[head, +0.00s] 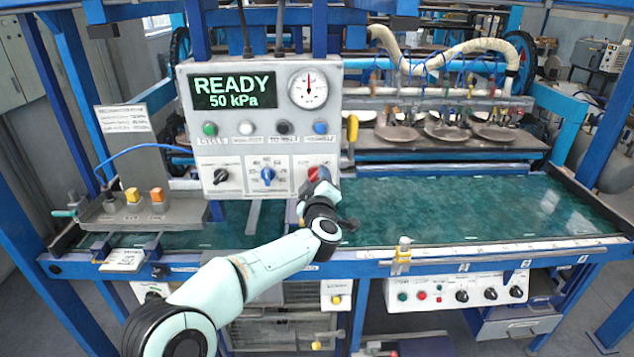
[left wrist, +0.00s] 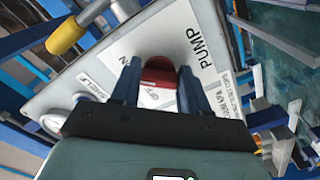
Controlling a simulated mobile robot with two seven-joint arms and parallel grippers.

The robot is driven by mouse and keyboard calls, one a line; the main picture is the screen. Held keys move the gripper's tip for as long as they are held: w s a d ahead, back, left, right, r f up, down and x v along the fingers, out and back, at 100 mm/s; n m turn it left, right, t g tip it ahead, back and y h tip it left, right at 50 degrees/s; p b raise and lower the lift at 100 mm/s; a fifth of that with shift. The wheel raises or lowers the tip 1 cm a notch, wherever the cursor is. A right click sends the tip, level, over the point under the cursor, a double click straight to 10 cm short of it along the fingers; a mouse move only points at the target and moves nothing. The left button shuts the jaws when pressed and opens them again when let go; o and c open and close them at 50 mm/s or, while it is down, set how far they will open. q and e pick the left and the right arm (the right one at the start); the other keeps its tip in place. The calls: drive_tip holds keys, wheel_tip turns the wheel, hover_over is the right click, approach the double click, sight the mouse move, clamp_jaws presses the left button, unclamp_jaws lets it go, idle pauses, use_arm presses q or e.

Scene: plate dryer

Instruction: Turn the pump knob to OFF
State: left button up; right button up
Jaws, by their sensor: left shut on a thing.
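The red pump knob (head: 314,172) sits at the lower right of the grey control panel (head: 305,135), partly hidden by my left gripper (head: 317,188). In the left wrist view the red knob (left wrist: 159,72) lies between the two dark fingers of my left gripper (left wrist: 159,80), which is shut on it. The word PUMP (left wrist: 207,48) is printed on the white label beside the knob. Part of an ON mark and an OFF mark show around it. Which mark the knob points to cannot be told. My right gripper is not in view.
The panel's display (head: 234,90) reads READY 50 kPa. A round gauge (head: 308,88), several buttons, a black knob (head: 221,176) and a blue knob (head: 267,176) share the panel. A yellow handle (head: 352,128) stands right of it. A green bed (head: 450,208) spreads to the right.

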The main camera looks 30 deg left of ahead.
use_arm(q)
drive_tip(key=n+b, duration=0.2)
drive_tip(key=n, duration=0.2)
drive_tip(key=shift+n, duration=0.4)
drive_tip(key=n+b, duration=0.2)
drive_tip(key=n, duration=0.2)
drive_tip(key=shift+r+b, duration=0.2)
drive_tip(key=shift+b, duration=0.15)
drive_tip(key=n+b, duration=0.2)
drive_tip(key=n, duration=0.3)
drive_tip(key=shift+r+n+b, duration=0.1)
drive_tip(key=shift+n+b, duration=0.2)
drive_tip(key=shift+b, duration=0.05)
drive_tip(key=shift+r+n+b, duration=0.15)
drive_tip(key=shift+n+b, duration=0.55)
drive_tip(key=shift+n, duration=0.7)
drive_tip(key=o, duration=1.1)
drive_tip(key=shift+c, duration=0.2)
